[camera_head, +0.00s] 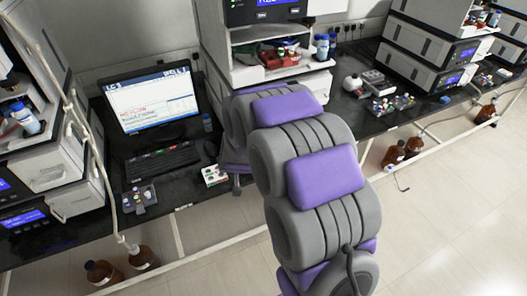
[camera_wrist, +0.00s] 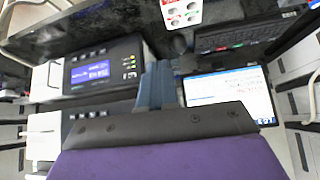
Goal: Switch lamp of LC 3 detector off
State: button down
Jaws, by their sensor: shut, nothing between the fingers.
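In the wrist view, my gripper (camera_wrist: 157,70) is shut and empty, its blue-grey fingers together in front of an instrument front. To the left of the fingers is a dark instrument panel (camera_wrist: 117,58) with a lit blue display (camera_wrist: 91,73) and a column of small buttons or lights (camera_wrist: 130,66) nearest the fingers. The fingertips appear beside this panel; whether they touch anything cannot be told. No readable label shows which unit is the LC 3 detector. In the head view, my arm hides the gripper and the lower front of the middle instrument stack (camera_head: 270,42).
A lit monitor (camera_head: 153,100) and a keyboard (camera_head: 156,163) stand left of the arm. A small white tray of vials (camera_head: 214,176) lies near the bench edge. More instrument stacks stand left (camera_head: 40,160) and right (camera_head: 425,60). Brown bottles (camera_head: 103,272) stand on the floor.

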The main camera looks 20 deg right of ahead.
jog(key=w+d+f+t+h, duration=0.3)
jog(key=w+d+f+h, duration=0.3)
jog(key=f, duration=0.4)
jog(key=s+d+f+n+t+h, duration=0.1)
jog(key=d+f+h, duration=0.2)
jog(key=d, duration=0.2)
jog(key=s+d+f+n+t+h+b, duration=0.1)
jog(key=s+d+f+t+h, duration=0.1)
jog(key=d, duration=0.3)
jog(key=shift+s+d+f+h, duration=0.25)
jog(key=shift+d+f+h, duration=0.1)
jog(key=shift+f+h, duration=0.4)
